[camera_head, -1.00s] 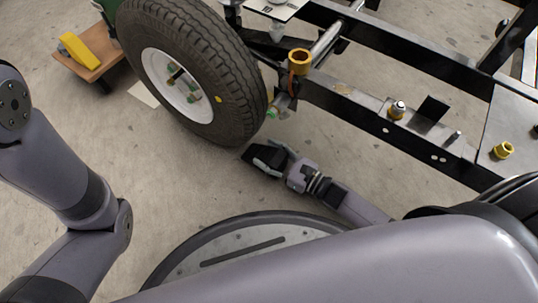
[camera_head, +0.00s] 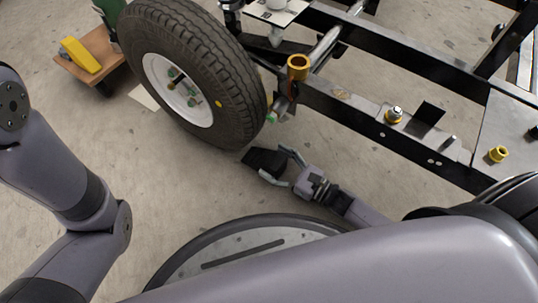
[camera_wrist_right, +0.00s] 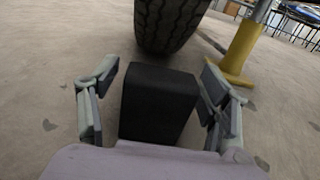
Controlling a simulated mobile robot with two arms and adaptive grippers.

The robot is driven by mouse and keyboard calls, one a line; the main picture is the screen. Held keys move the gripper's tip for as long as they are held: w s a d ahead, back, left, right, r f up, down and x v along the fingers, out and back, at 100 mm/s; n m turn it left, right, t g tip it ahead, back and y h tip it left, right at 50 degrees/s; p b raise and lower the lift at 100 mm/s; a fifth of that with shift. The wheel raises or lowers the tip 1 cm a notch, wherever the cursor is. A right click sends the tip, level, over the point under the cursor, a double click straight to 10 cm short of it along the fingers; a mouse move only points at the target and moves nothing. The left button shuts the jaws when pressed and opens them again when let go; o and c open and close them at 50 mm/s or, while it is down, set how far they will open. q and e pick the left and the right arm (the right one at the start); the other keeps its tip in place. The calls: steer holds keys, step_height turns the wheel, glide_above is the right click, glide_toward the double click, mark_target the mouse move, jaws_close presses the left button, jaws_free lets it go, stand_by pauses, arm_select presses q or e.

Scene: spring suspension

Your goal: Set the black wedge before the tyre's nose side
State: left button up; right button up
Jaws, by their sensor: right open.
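The black wedge (camera_head: 266,161) sits on the concrete floor just in front of the tyre (camera_head: 213,75), at its lower right edge in the head view. In the right wrist view the black wedge (camera_wrist_right: 157,104) stands between the fingers, with the tyre (camera_wrist_right: 168,24) right behind it; whether they touch I cannot tell. My right gripper (camera_head: 279,166) is low at the floor, its fingers spread apart on both sides of the wedge. In the right wrist view the gripper (camera_wrist_right: 158,90) shows gaps between both fingers and the wedge. My left gripper is out of view; only my left arm shows.
A black metal frame (camera_head: 358,117) with a brass-coloured fitting (camera_head: 298,67) runs right of the tyre. A yellow post (camera_wrist_right: 243,48) stands on the floor to the right in the wrist view. A wooden board (camera_head: 101,44) carries a yellow wedge (camera_head: 80,54) at upper left.

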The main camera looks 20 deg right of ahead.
steer(key=p+v, duration=0.2)
steer(key=v, duration=0.6)
steer(key=shift+s+d+r+p, duration=0.1)
steer(key=shift+s+p, duration=0.05)
steer(key=shift+p, duration=0.2)
steer(key=shift+s+d, duration=0.35)
steer(key=shift+s, duration=0.1)
